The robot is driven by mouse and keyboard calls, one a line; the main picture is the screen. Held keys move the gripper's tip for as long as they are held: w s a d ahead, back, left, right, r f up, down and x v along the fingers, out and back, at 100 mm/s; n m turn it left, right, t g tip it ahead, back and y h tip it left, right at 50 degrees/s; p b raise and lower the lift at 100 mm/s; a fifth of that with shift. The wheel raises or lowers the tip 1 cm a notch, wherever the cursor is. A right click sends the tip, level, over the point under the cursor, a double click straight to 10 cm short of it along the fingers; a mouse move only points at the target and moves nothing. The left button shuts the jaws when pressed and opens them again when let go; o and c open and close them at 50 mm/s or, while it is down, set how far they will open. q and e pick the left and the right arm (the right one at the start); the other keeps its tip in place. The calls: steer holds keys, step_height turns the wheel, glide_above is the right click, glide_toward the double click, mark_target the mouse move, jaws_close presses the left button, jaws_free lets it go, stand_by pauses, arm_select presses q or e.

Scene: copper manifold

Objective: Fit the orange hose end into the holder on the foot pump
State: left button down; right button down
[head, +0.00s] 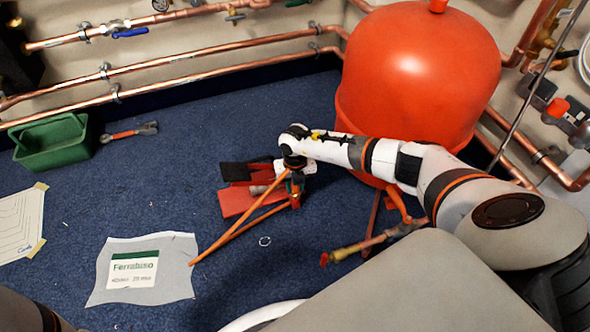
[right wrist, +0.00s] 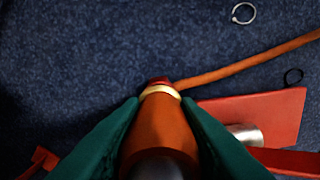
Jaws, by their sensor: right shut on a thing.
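The red foot pump (head: 238,201) with a black pedal (head: 236,171) lies on the blue carpet. Its red plate (right wrist: 255,112) and a grey metal cylinder (right wrist: 245,133) show in the right wrist view. My right gripper (head: 294,188) is over the pump's right side. Its green fingers (right wrist: 160,108) are shut on the thick orange hose end (right wrist: 160,128), which has a brass ring. A dark red part shows just past the ring; I cannot tell whether they touch. The thin orange hose (head: 228,236) runs down-left and doubles back. The holder is not clearly visible. My left gripper is out of view.
A large red tank (head: 420,75) stands behind my right arm. A copper pipe piece with a valve (head: 370,243) lies to the right. A Ferraluso sheet (head: 180,275), a green bin (head: 50,142) and a wrench (head: 128,132) lie left. Copper pipes line the wall.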

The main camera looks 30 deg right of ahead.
stand_by(0.7)
steer(key=shift+f, duration=0.75)
stand_by(0.3)
steer(key=c, duration=1)
jaws_free()
